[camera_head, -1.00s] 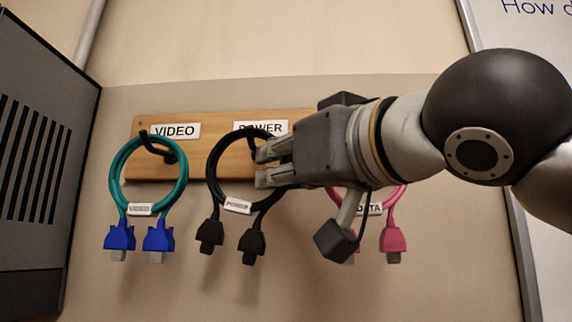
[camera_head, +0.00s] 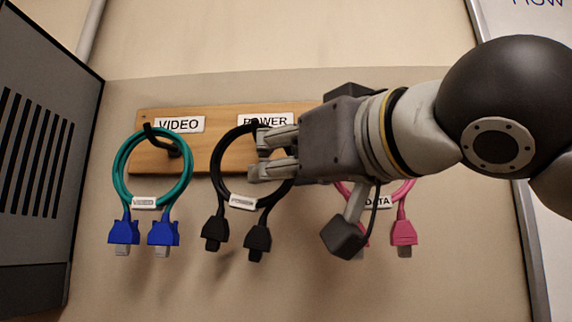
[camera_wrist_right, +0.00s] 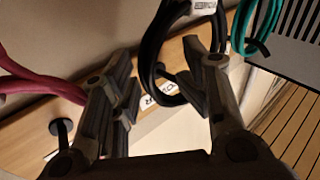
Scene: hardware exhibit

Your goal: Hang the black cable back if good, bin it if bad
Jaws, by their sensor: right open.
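The black cable (camera_head: 222,165) is a loop with two black plugs hanging down and a white tag. It hangs at the board below the POWER label (camera_head: 265,120). My right gripper (camera_head: 258,156) is open, with its fingertips over the right side of the loop in the head view. In the right wrist view the black cable (camera_wrist_right: 150,60) passes between the spread fingers (camera_wrist_right: 163,75). The hook under POWER is mostly hidden behind the fingers. No bin shows. My left gripper is not in view.
A teal cable (camera_head: 118,178) with blue plugs hangs on the VIDEO hook at the left of the wooden board (camera_head: 210,150). A pink cable (camera_head: 403,234) tagged DATA hangs at the right, partly behind my right gripper. A grey vented cabinet (camera_head: 38,150) stands at the left.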

